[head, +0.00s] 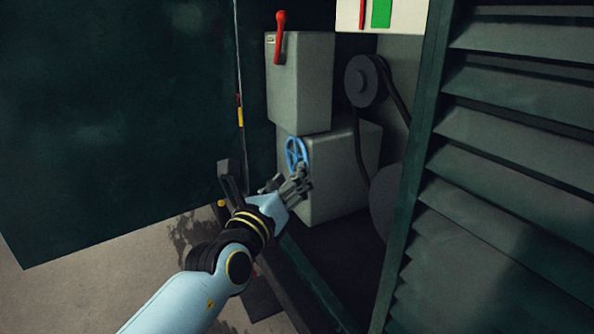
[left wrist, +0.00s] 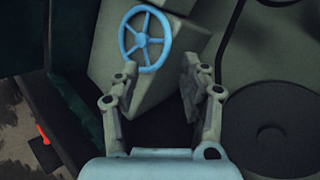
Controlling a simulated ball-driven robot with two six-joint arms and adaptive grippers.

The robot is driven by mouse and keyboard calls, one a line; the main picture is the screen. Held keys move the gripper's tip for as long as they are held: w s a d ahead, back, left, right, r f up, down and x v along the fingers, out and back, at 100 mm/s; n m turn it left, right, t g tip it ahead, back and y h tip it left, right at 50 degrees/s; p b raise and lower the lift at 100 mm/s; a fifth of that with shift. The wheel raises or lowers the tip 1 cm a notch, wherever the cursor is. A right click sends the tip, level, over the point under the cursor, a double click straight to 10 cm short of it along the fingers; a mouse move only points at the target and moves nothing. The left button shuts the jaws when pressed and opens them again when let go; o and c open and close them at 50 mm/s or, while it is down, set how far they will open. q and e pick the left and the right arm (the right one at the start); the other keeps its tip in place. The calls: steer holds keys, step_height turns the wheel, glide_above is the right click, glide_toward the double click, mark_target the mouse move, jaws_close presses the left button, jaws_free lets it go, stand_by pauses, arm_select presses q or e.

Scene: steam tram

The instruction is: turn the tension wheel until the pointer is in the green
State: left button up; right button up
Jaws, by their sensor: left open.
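The blue tension wheel (head: 297,153) is a spoked handwheel on the front of the lower grey box (head: 340,165). It also shows in the left wrist view (left wrist: 145,39), beyond my fingertips. My left gripper (head: 287,183) is just below and in front of the wheel. In the left wrist view the gripper (left wrist: 158,84) is open, its fingers apart with nothing between them. A white gauge plate (head: 400,15) at the top edge shows a green band (head: 381,13) and a red upright mark (head: 362,14). The plate is cut off by the frame, and I cannot tell whether the red mark is the pointer.
An upper grey box (head: 300,85) carries a red lever (head: 280,35). A belt pulley (head: 361,82) is to the right of it. A dark green door (head: 110,110) stands at the left and a louvred panel (head: 500,150) at the right, bounding the opening.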

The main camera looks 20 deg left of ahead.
arm_select(q)
steer(key=shift+s+f, duration=0.1)
steer(key=shift+s, duration=1.1)
